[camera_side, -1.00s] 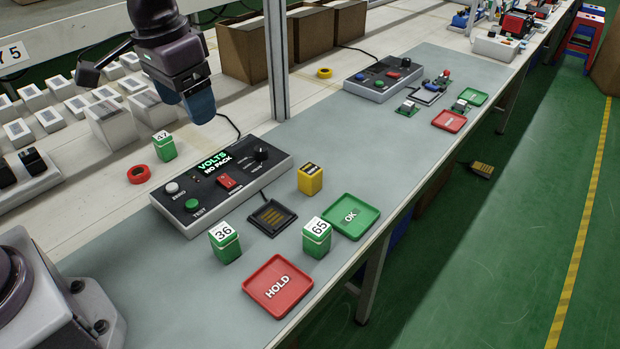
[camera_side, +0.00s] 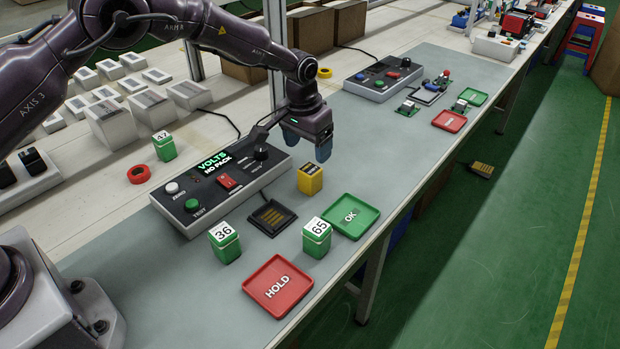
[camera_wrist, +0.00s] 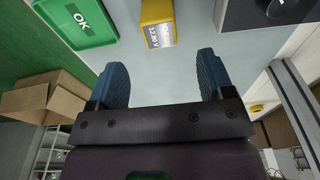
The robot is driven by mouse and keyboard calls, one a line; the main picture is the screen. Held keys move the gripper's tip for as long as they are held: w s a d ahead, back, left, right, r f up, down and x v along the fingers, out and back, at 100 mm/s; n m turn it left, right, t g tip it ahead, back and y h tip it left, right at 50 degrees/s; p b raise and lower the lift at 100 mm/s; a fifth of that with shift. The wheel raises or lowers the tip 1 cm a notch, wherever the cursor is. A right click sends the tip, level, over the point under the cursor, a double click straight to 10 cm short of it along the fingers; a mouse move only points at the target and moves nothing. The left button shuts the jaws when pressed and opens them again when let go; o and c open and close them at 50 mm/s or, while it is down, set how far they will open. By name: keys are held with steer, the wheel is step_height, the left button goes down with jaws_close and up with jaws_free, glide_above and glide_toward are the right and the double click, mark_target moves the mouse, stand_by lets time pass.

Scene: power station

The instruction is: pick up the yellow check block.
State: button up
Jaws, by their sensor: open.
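The yellow check block (camera_side: 310,179) stands upright on the grey mat, right of the volts tester and behind the green OK tray. In the wrist view the yellow block (camera_wrist: 158,22) shows at the top middle, beyond the fingertips, with a pale label on it. My gripper (camera_side: 308,146) hangs above and slightly behind the block in the side view, apart from it. In the wrist view my gripper (camera_wrist: 162,75) has its two blue fingers spread wide, with nothing between them.
Near the block are the volts tester (camera_side: 222,190), a black socket pad (camera_side: 271,217), the green OK tray (camera_side: 351,216) and the red HOLD tray (camera_side: 278,284). Green blocks marked 36 (camera_side: 225,243) and 65 (camera_side: 317,238) stand in front. The mat right of the block is clear.

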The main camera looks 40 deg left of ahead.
mark_target(310, 168)
steer(key=f, duration=0.6)
steer(key=w+f, duration=0.1)
steer(key=f, duration=0.2)
steer(key=c, duration=1.1)
